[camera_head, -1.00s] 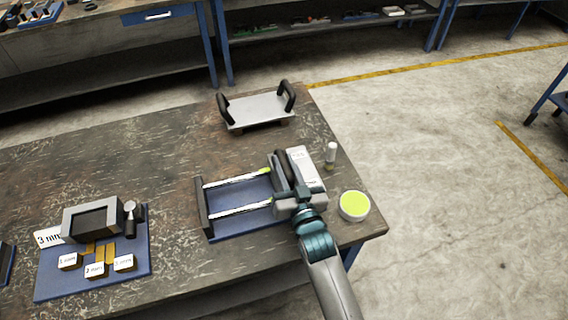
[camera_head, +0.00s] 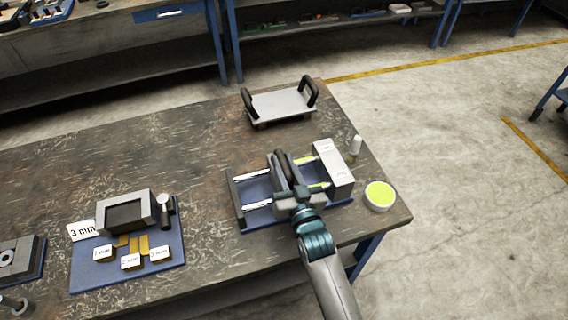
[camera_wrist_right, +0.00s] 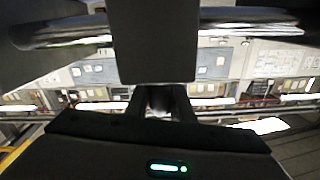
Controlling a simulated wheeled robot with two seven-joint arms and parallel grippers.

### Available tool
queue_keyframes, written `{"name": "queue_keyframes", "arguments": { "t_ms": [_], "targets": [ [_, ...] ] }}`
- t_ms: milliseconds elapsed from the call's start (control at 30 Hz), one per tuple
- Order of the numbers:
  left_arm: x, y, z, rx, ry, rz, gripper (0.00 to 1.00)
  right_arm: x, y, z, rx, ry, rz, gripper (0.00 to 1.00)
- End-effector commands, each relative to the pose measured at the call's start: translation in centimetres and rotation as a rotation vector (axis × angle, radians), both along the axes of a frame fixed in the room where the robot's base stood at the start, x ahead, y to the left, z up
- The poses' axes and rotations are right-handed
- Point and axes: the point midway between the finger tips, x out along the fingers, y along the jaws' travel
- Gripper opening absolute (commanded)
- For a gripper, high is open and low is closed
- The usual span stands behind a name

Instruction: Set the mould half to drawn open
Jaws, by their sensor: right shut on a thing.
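The mould rig has two chrome rails (camera_head: 254,174) on a blue base, with a dark end plate (camera_head: 235,198) at left and a pale labelled block (camera_head: 334,166) at right. The sliding mould half, with its black handle (camera_head: 284,166), stands on the rails between them, apart from the pale block. Yellow-green rail lengths (camera_head: 319,185) show in that gap. My right gripper (camera_head: 301,191) is shut on the mould half's handle and partly hides it. In the right wrist view a dark block (camera_wrist_right: 157,45) fills the middle, with a shiny rail (camera_wrist_right: 65,32) beside it. My left gripper is out of view.
A plate with two black handles (camera_head: 282,104) lies behind the rig. A blue board with labelled gauge blocks (camera_head: 128,260) lies left. Bare tabletop separates them.

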Motion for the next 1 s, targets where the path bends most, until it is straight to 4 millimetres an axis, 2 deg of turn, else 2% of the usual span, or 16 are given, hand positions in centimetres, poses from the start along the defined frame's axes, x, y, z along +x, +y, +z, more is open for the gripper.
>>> {"name": "queue_keyframes", "arguments": {
  "t_ms": [33, 67, 100, 200, 433, 667, 867, 1000],
  "targets": [
    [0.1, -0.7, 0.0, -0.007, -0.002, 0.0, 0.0, -0.2, 0.4, 0.0, 0.008, 0.002, 0.006, 0.0],
    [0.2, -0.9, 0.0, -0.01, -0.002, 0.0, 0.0, -0.2, 0.5, 0.0, 0.008, 0.002, 0.006, 0.28],
    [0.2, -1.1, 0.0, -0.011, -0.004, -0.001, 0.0, -0.2, 0.4, 0.0, 0.008, 0.002, 0.006, 0.37],
    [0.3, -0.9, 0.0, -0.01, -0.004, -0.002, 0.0, -0.1, 0.3, 0.0, 0.006, 0.002, 0.004, 0.37],
    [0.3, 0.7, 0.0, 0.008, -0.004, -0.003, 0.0, -0.1, 0.2, 0.0, 0.003, 0.001, 0.003, 0.37],
    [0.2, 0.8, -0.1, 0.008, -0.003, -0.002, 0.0, -0.4, 0.1, -0.1, 0.002, 0.0, 0.002, 0.37],
    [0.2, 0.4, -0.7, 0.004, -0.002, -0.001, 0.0, -1.9, -0.5, -0.3, 0.002, 0.001, 0.002, 0.37],
    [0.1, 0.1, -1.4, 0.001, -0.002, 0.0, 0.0, -4.0, -1.1, -0.4, 0.001, 0.002, 0.002, 0.37]
  ]
}}
